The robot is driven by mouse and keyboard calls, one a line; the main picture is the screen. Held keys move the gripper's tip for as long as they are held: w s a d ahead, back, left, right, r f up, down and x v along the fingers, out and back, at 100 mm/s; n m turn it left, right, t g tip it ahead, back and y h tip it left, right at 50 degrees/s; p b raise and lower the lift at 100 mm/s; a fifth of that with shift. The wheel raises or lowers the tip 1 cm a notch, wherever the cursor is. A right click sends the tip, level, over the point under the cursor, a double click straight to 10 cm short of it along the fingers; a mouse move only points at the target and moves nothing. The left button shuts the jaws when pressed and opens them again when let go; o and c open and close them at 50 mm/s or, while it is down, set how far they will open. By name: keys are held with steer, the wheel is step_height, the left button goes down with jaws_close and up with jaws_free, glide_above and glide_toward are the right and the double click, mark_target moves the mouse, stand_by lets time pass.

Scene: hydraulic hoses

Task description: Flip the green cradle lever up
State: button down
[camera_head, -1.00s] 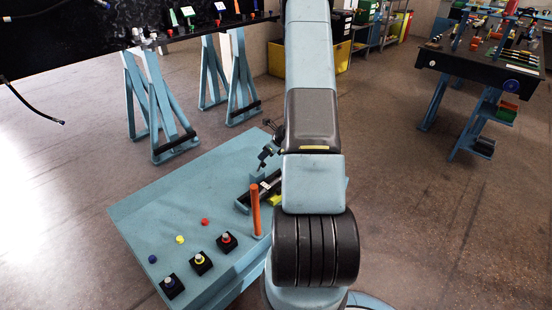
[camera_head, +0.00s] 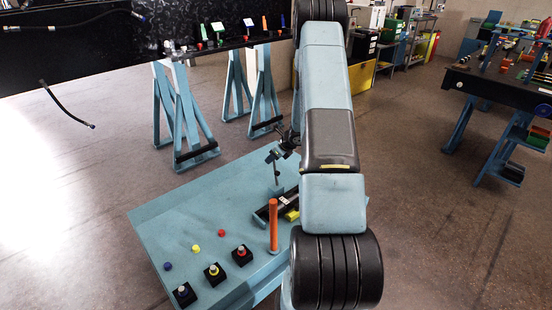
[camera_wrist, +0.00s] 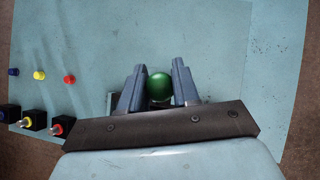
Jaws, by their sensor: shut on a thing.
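In the wrist view a round green knob (camera_wrist: 159,88), which I take to be the top of the green lever, sits between the two blue-grey fingers of my gripper (camera_wrist: 159,86). The fingers are shut on it, one on each side. The lever's shaft and most of its base are hidden below the knob and my gripper. In the head view my arm covers much of this area, and I cannot make out the green knob or how far the lever is tilted.
The light-blue table (camera_head: 165,215) carries an upright orange handle (camera_head: 273,228), a black part with yellow (camera_head: 290,215), three black button boxes (camera_head: 213,273) and small coloured caps (camera_head: 195,248). A black bench (camera_head: 180,54) on blue trestles stands behind. The table's left part is largely clear.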

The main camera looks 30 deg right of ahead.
steer(key=shift+w+d+r, duration=0.1)
steer(key=shift+w, duration=0.1)
steer(key=c, duration=0.8)
jaws_free()
steer(key=shift+c, duration=0.2)
steer(key=shift+s, duration=0.1)
steer(key=v, duration=1.3)
steer(key=shift+s, duration=0.15)
steer(key=shift+r, duration=0.15)
